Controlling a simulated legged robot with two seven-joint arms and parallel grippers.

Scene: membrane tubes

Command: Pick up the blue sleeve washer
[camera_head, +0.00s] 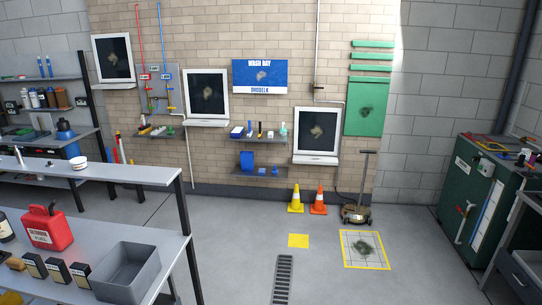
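No gripper of mine shows in the head view. I cannot pick out the blue sleeve washer with certainty. A blue upright object (247,160) stands on the lower wall shelf, with small blue pieces (274,169) to its right. A blue box-like piece (237,132) sits on the shelf above. Small blue and white pieces (523,157) lie on the green cabinet at the right. All are far off and too small to tell their exact shape.
A green cabinet (481,200) stands at the right. Cones (296,199) and a wheeled cart (357,213) stand by the wall.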

